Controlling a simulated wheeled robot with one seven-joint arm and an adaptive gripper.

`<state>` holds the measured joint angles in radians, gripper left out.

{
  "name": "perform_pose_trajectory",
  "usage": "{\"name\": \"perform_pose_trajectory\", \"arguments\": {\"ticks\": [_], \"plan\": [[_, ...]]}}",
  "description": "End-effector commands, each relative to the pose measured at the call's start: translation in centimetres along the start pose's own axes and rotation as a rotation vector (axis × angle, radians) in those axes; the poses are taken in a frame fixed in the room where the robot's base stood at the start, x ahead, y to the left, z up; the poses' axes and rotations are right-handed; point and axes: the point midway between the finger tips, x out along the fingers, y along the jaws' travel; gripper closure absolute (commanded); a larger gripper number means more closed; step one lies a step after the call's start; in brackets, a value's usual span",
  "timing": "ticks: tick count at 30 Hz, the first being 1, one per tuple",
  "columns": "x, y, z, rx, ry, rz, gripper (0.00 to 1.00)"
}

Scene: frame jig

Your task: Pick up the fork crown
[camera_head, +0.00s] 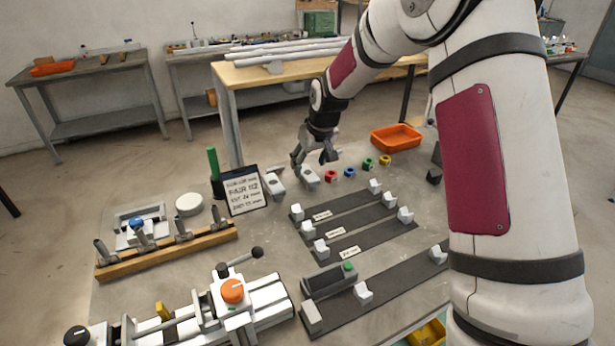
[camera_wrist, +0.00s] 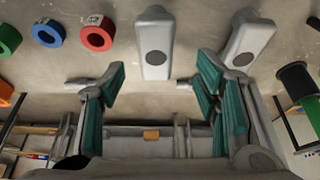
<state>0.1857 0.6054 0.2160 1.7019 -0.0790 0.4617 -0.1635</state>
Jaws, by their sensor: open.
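Two similar pale grey blocks, each with a dark round spot, lie on the bench; either could be the fork crown, and I cannot tell which one is meant. The nearer-to-rings block (camera_head: 309,177) is also in the wrist view (camera_wrist: 154,43), upright in the picture between my fingers. The other block (camera_head: 274,184) lies beside the sign, and in the wrist view (camera_wrist: 249,42) it is tilted beyond my right finger. My gripper (camera_head: 314,162) is open and empty, above and just behind the first block; its fingers also show in the wrist view (camera_wrist: 162,82). No contact shows.
A red ring (camera_head: 331,176), a blue ring (camera_head: 350,172) and green and yellow rings lie right of the blocks. A lettered sign (camera_head: 246,190) and green post (camera_head: 213,163) stand left. An orange tray (camera_head: 397,138) is behind. Dark strips with white blocks lie in front.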

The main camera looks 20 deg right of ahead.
Motion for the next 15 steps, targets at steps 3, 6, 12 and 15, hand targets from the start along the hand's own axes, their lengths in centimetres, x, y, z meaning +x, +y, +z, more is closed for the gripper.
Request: {"name": "perform_pose_trajectory", "arguments": {"ticks": [3,6,12,15], "plan": [[0.8,0.0,0.0,0.000,-0.001,0.000,0.43],[1.4,0.1,0.1,0.000,-0.002,0.000,0.43],[4.2,0.6,0.1,0.000,-0.004,0.000,0.43],[5.4,0.5,0.1,0.001,-0.001,0.000,0.43]]}}
